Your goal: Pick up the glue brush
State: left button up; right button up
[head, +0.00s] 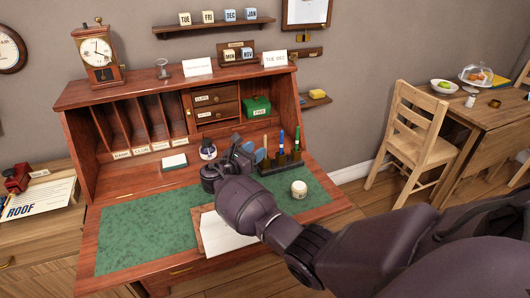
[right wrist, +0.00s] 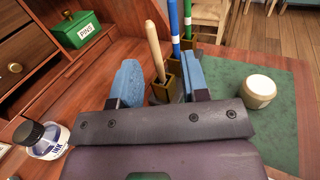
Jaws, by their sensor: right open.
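The glue brush seems to be the wooden-handled tool (right wrist: 154,48) standing upright in the left slot of the pen holder (right wrist: 164,90); its lower end is hidden in the slot. In the head view the holder (head: 281,165) stands on the desk's right side. My right gripper (head: 254,153) is just left of the holder. In the right wrist view my right gripper (right wrist: 162,80) is open, its blue fingers on either side of the wooden handle, with nothing gripped. My left gripper is out of view.
A blue pen (head: 281,141) and a green pen (head: 297,138) stand in the same holder. A round jar (head: 299,189) is right of it, an ink bottle (head: 208,150) left. Paper (head: 222,238) lies in front on the green desk mat (head: 143,238).

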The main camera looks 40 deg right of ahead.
jog(key=b, duration=0.1)
send_over(265, 159)
jog(key=shift+w+d+r, duration=0.2)
grip_shut()
dwell(0.4)
